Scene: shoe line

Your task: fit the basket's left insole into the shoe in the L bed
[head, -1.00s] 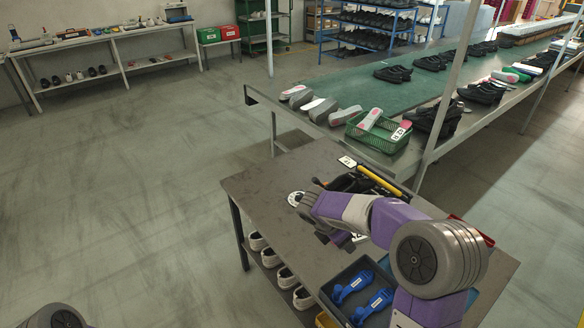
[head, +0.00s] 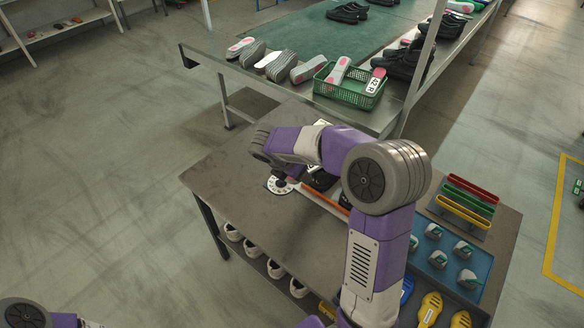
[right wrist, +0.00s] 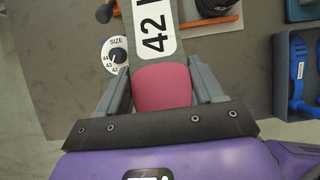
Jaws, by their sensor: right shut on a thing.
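My right gripper (right wrist: 163,88) is shut on an insole (right wrist: 162,84) with a pink heel and a white label reading 42 and a partly cut-off letter. The insole points away from the fingers, over the bench, in the right wrist view. In the head view my right arm hides the gripper and the insole. A black shoe (head: 322,181) shows partly behind my arm on the bench; it also shows, cut off, in the right wrist view (right wrist: 214,6). The bed's letter is not readable. The green basket (head: 350,97) holds an insole labelled 42 R (head: 376,83) and another pink-and-grey insole (head: 339,70).
A size dial (head: 280,185) lies on the bench (head: 225,180), and an orange bar (head: 325,200) runs beside the shoe. A blue tray (head: 474,262) and coloured racks (head: 466,205) stand at the right. The bench's left part is clear.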

